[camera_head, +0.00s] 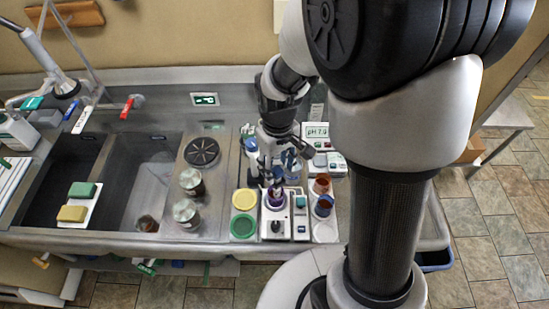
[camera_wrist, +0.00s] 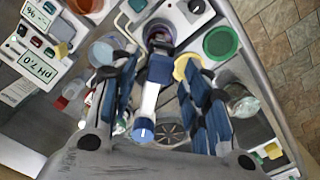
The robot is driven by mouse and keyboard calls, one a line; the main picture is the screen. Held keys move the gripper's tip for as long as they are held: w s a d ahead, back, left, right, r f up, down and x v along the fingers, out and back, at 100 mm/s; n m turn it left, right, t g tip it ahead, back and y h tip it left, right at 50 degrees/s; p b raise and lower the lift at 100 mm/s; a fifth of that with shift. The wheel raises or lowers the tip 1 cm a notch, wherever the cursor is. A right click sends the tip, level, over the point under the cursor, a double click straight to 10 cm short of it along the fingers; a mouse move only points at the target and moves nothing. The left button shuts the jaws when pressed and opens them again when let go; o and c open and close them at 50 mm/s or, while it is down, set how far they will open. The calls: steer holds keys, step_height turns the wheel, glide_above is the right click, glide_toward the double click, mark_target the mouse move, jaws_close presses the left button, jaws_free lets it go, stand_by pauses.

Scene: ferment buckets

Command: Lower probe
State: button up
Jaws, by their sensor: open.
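A probe-like rod (camera_wrist: 149,100) with a blue cap and white body shows in the wrist view. Its far end overlaps a dark blue holder above a vessel with purple contents (camera_wrist: 160,35). I cannot tell whether its tip is inside the vessel. In the head view, the vessel (camera_head: 276,199) stands on a white device with a dark knob. My gripper (camera_wrist: 163,68) is open, with its blue-padded fingers on either side of the rod and gaps visible. In the head view my gripper (camera_head: 277,167) hangs just behind the vessel and hides parts of it.
A pH meter (camera_head: 316,131) reading about 7.0 stands behind right. Yellow (camera_head: 244,199) and green (camera_head: 243,226) discs and lidded jars (camera_head: 186,212) are left. Further left is a sink (camera_head: 149,180).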

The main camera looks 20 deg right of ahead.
steer(key=shift+f, duration=0.5)
jaws_close()
stand_by(0.5)
